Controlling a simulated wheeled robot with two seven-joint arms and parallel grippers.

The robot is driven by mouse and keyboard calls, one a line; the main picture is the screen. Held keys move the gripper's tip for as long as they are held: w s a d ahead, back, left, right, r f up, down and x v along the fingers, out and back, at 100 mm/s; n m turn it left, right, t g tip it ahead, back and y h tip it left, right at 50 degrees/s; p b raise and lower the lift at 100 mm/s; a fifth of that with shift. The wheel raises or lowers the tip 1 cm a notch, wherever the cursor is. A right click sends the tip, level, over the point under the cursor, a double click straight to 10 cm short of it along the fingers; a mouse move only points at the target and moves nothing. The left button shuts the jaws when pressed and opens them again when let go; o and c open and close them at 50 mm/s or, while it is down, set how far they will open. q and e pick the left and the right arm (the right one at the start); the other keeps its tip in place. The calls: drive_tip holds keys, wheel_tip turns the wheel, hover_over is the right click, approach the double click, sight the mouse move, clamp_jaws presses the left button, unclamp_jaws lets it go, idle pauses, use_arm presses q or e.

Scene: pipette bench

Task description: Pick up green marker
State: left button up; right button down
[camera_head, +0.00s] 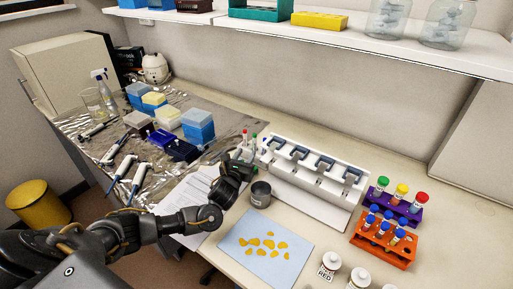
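A few slim upright markers stand in the middle of the bench, just left of the white rack. One with a green tip (254,137) stands beside one with a red tip. Their lower parts are hidden behind my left gripper (243,158), which reaches in from the left, just in front of them. I cannot tell whether its fingers are open or shut, or whether they touch a marker. My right gripper is not in view.
A grey metal cup (261,195) stands close to the right of my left gripper. The white rack (313,185) is right of the markers. A blue sheet with yellow pieces (265,246) lies in front. Paper (178,202) lies under my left arm. An orange tube rack (384,250) stands at right.

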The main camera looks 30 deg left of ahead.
sight(254, 139)
use_arm(q)
drive_tip(key=w+b, duration=0.2)
drive_tip(key=w, duration=0.1)
drive_tip(key=w+b, duration=0.3)
drive_tip(key=w+a+b, duration=0.1)
drive_tip(key=w+b, duration=0.1)
drive_tip(key=w, duration=0.1)
drive_tip(key=shift+w+a+r+b, duration=0.1)
drive_tip(key=shift+w+r+b, duration=0.1)
drive_tip(key=shift+w+b, duration=0.1)
drive_tip(key=shift+w+r, duration=0.1)
drive_tip(key=shift+w, duration=0.15)
drive_tip(key=shift+r, duration=0.15)
drive_tip(key=shift+s, duration=0.1)
drive_tip(key=shift+c, duration=0.3)
clamp_jaws()
